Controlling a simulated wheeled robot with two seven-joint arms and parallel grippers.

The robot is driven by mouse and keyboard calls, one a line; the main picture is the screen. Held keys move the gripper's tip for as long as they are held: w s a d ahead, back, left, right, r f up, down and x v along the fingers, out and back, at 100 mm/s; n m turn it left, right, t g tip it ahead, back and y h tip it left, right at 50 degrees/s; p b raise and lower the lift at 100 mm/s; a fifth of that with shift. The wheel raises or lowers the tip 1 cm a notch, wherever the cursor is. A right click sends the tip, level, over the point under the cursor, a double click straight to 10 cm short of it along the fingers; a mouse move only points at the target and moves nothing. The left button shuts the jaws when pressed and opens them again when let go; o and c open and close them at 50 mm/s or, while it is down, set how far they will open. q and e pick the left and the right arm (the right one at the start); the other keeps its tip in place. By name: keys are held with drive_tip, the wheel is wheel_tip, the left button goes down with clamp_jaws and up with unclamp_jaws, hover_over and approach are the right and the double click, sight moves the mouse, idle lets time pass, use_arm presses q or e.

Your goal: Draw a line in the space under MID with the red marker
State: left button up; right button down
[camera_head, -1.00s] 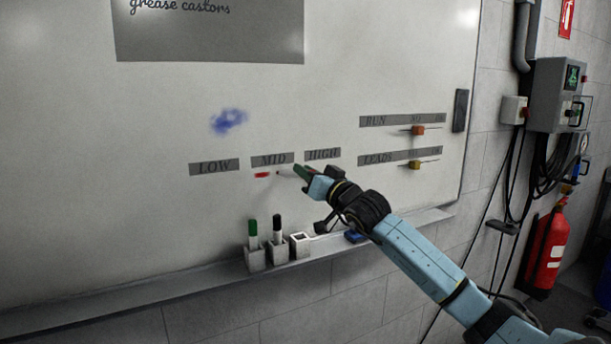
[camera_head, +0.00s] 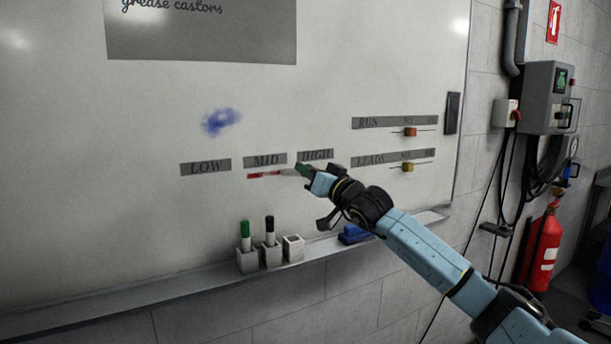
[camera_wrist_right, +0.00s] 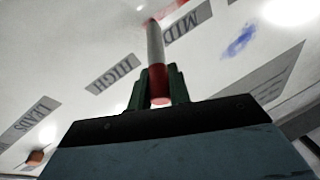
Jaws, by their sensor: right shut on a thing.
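The whiteboard (camera_head: 100,120) carries the labels LOW (camera_head: 206,167), MID (camera_head: 265,160) and HIGH (camera_head: 315,155). A short red line (camera_head: 262,176) runs under MID. My right gripper (camera_head: 304,170) is under HIGH, shut on the red marker (camera_head: 287,173). The marker points left, its tip at or close to the board near the right end of the line. In the right wrist view the marker (camera_wrist_right: 156,60) has a white body and a red end, held between the green fingers (camera_wrist_right: 160,90); its tip overlaps a red mark by MID (camera_wrist_right: 165,40). My left gripper is not in view.
On the ledge (camera_head: 130,290) stand a green marker (camera_head: 245,236) and a black marker (camera_head: 270,232) in holders, an empty white holder (camera_head: 293,247) and a blue eraser (camera_head: 354,234). A blue smudge (camera_head: 221,122) is above LOW. Sliders (camera_head: 410,132) sit at right.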

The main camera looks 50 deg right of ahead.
drive_tip(key=shift+s+d+f, duration=0.1)
drive_tip(key=shift+s+d, duration=0.05)
drive_tip(key=shift+d, duration=0.2)
drive_tip(key=shift+b, duration=0.3)
drive_tip(key=shift+s+d+b, duration=0.2)
drive_tip(key=shift+d+b, duration=0.35)
drive_tip(key=shift+d, duration=0.15)
